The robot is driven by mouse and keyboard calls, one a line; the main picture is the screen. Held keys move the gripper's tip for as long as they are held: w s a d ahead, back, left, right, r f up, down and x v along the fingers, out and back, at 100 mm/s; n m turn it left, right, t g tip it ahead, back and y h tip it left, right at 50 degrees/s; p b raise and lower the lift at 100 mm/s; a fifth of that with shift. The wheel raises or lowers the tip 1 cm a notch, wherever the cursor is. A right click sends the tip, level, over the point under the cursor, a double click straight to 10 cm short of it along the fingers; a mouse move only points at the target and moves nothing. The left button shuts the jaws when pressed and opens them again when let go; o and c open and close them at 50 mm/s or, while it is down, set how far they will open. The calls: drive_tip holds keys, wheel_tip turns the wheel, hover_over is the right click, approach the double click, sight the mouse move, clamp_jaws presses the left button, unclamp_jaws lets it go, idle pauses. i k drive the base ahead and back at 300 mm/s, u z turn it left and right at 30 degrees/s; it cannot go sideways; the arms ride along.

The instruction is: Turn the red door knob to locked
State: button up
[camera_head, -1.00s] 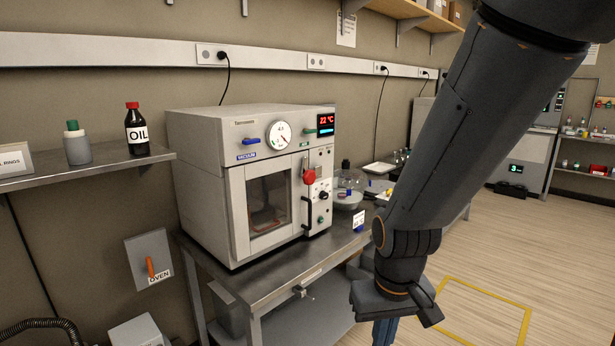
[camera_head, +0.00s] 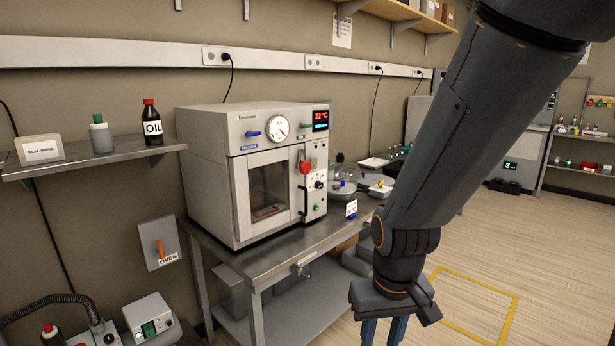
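The red door knob (camera_head: 306,167) is on the right edge of the vacuum oven's door, at the upper right of the oven (camera_head: 210,176). The oven door, with its dark window (camera_head: 268,190), looks shut. I cannot tell from here whether the knob is at locked. My gripper (camera_head: 384,330) hangs down at the bottom of the view, in front of and to the right of the oven, well apart from the knob. Two blue fingers show with a gap between them. Their tips are cut off by the lower edge of the picture. I see nothing held between the visible parts.
The oven stands on a steel table (camera_head: 290,250) with glassware (camera_head: 342,189) and a small labelled card (camera_head: 351,209) to its right. A wall shelf (camera_head: 100,160) at left holds an oil bottle (camera_head: 152,124). An orange OVEN switch (camera_head: 160,248) is below. Floor at right is clear.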

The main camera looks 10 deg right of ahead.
sight(305, 167)
drive_tip(key=k, duration=0.85)
drive_tip(key=z, duration=1)
drive_tip(key=i, duration=1.3)
drive_tip(key=u, duration=0.45)
drive_tip(key=i, duration=0.7)
drive_tip(key=u, duration=0.7)
